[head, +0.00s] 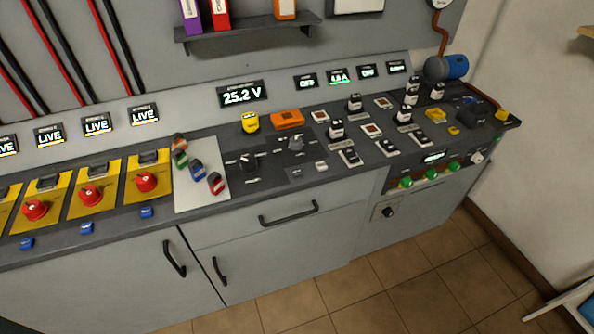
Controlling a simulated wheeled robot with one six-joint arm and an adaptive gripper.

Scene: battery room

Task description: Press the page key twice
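The control panel (262,180) runs along the sloped bench top. A small pale key (321,166) sits near its front edge, with a darker small plate (296,172) just left of it. The lettering is too small to read, so I cannot tell which one is the page key. A display (240,95) above the panel reads 25.2 V. A black rotary knob (247,161) and a grey knob (296,143) stand on the panel. My gripper is not in view.
Red rotary switches (91,195) on yellow plates stand at left, beside a white board with coloured clips (197,170). Several black-and-white switches (336,130) and green buttons (430,174) are at right. Drawer handles (289,214) protrude in front. Tiled floor (400,270) is clear.

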